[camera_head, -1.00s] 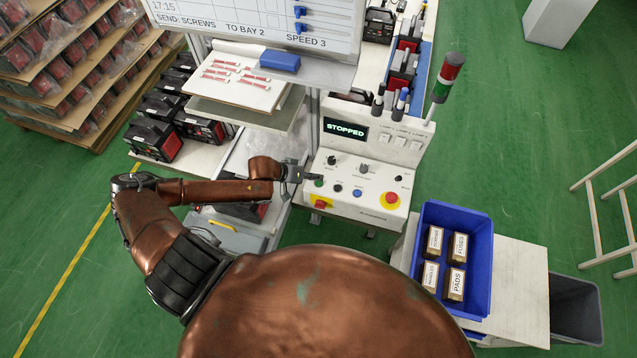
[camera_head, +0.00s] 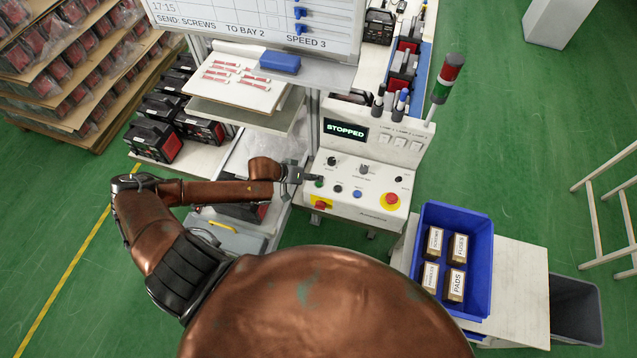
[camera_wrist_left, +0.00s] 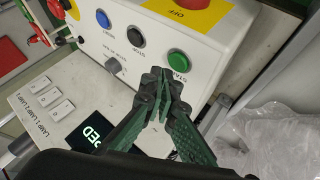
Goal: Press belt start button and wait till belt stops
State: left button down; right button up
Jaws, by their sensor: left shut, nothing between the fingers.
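The white control panel (camera_head: 352,212) stands at the end of the belt line. Its display (camera_head: 345,131) reads STOPPED. The green start button (camera_wrist_left: 178,62) is on the panel's sloped face, with a black stop button (camera_wrist_left: 136,37) and a blue button (camera_wrist_left: 103,18) beside it. The start button also shows in the head view (camera_head: 319,184). My left gripper (camera_wrist_left: 164,74) is shut and empty, its fingertips right at the start button's edge. I cannot tell whether they touch it. In the head view my left gripper (camera_head: 316,178) reaches the panel from the left. My right gripper is not in view.
A red knob on yellow (camera_head: 391,200) sits at the panel's right, and a yellow-red switch (camera_head: 320,203) below the start button. A signal tower (camera_head: 446,78) rises behind. A blue bin (camera_head: 482,230) with small boxes stands at right. A whiteboard (camera_head: 260,18) hangs above.

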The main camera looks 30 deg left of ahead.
pick_arm(q)
jog(key=shift+f, duration=0.4)
dwell(0.3)
